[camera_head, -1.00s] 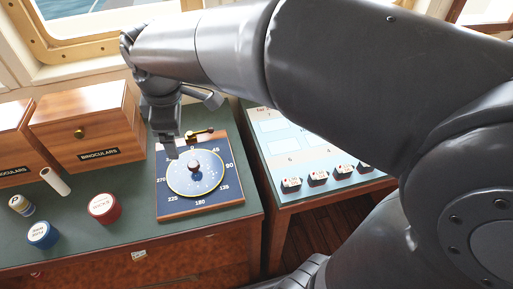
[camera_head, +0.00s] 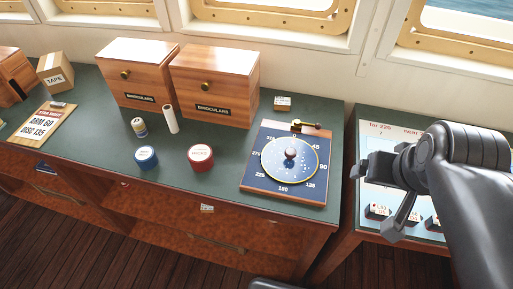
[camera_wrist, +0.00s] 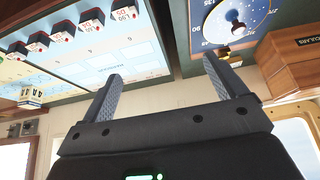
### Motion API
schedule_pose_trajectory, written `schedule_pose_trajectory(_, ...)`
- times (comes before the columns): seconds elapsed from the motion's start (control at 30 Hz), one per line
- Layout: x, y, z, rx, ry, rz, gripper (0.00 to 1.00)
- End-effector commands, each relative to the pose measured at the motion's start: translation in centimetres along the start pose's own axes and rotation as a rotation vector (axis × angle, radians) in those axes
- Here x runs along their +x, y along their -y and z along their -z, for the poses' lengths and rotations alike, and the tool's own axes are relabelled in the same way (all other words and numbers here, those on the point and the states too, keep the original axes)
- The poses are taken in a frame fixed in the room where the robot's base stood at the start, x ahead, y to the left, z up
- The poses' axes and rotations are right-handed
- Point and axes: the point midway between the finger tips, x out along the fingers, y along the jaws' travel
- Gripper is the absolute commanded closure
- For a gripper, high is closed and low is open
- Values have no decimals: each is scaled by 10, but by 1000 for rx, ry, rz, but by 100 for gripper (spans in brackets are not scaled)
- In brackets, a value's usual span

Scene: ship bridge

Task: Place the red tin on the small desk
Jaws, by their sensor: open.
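The red tin (camera_head: 200,157), round with a pale lid, stands on the long green-topped desk (camera_head: 215,187), between a blue tin and the dial board. The smaller desk (camera_head: 346,246) stands to the right, across a narrow gap, with a pale blue chart (camera_head: 375,195) on top. My gripper (camera_head: 387,200) is above this smaller desk, well to the right of the red tin. In the wrist view my gripper (camera_wrist: 163,70) is open, with nothing between its fingers. The red tin is not in the wrist view. My arm hides the right part of the smaller desk.
Near the red tin are the blue tin (camera_head: 146,157), a white roll (camera_head: 171,119), a small jar (camera_head: 139,127) and the dial board (camera_head: 286,163). Two wooden binoculars boxes (camera_head: 214,84) stand behind. Small labelled blocks (camera_head: 377,211) line the smaller desk's front edge.

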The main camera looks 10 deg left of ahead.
Motion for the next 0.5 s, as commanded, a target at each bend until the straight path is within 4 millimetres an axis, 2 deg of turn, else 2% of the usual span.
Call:
schedule_pose_trajectory(0.27, 3, 3, 4, -16, -2, -5, 10)
schedule_pose_trajectory(0.37, 14, 13, 17, -63, -14, -21, 10)
schedule_pose_trajectory(0.5, 42, 45, 45, -184, -51, -39, 10)
